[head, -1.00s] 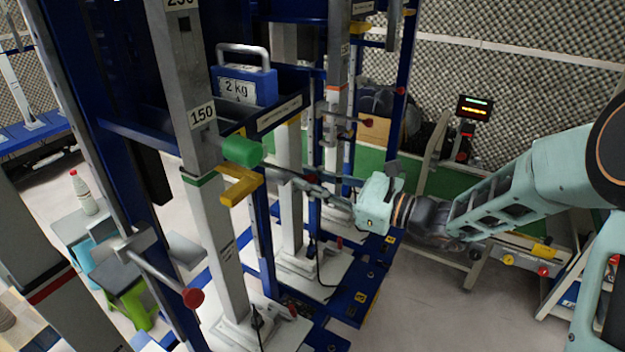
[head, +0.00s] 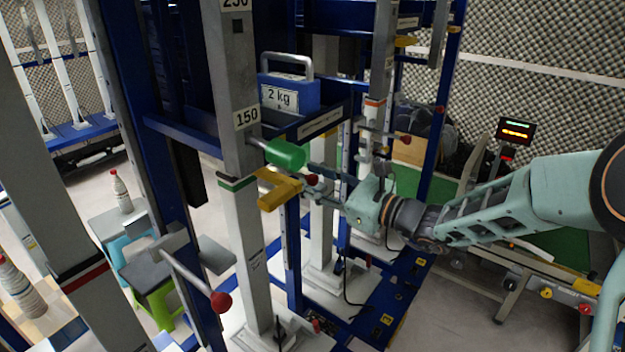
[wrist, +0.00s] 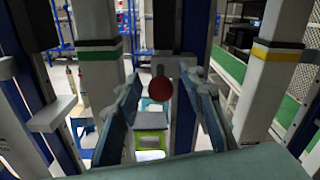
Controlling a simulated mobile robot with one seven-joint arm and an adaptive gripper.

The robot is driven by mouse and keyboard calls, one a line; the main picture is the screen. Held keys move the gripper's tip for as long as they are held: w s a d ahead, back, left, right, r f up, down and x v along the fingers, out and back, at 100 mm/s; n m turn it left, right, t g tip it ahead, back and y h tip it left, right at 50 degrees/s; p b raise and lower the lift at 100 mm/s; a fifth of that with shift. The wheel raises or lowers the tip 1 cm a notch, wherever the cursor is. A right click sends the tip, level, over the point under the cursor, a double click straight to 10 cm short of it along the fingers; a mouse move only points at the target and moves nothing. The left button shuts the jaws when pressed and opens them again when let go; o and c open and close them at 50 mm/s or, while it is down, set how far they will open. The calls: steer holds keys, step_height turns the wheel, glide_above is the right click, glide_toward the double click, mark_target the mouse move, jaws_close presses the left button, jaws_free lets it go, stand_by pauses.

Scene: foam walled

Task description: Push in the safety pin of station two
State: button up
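A red ball knob (head: 312,178) shows just right of the handle, near the fingertips. I take it for the safety pin's end, but no station number is readable. My gripper (head: 318,188) is beside the post, pointing left. In the wrist view, its two fingers (wrist: 162,92) are open, with a red knob (wrist: 161,90) in line between them; I cannot tell whether it is between or beyond the tips. No contact shows.
A blue 2 kg weight (head: 288,95) sits behind the post. Another red-knobbed rod (head: 220,301) sticks out at lower left. A red-banded post (head: 80,270) stands at the left front. Blue frame uprights crowd the gripper. Stools (head: 155,282) stand on the floor at left.

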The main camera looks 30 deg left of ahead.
steer(key=shift+d, duration=0.15)
steer(key=s+d, duration=0.1)
steer(key=d, duration=1.1)
steer(key=shift+a, duration=0.1)
